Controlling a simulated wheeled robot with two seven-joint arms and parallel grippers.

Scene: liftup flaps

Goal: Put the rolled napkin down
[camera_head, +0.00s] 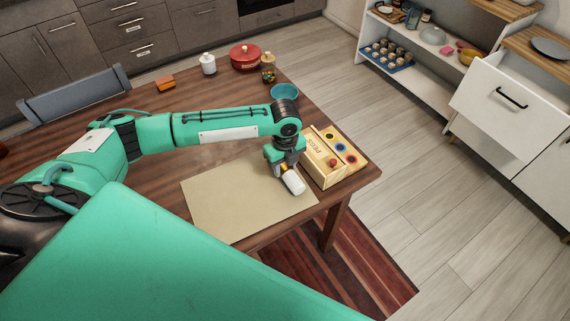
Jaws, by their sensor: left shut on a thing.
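The rolled napkin (293,184) is a small white roll at the end of my left arm, over the right part of a beige mat (225,205) on the wooden table. My left gripper (288,173) points down and is shut on the napkin. I cannot tell whether the napkin touches the mat. My right gripper is not in view.
A wooden box (318,172) with several coloured round pieces stands just right of the gripper. A teal bowl (284,91), a jar (268,68), a red pot (245,57) and a white canister (208,64) stand farther back. The mat's left part is bare.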

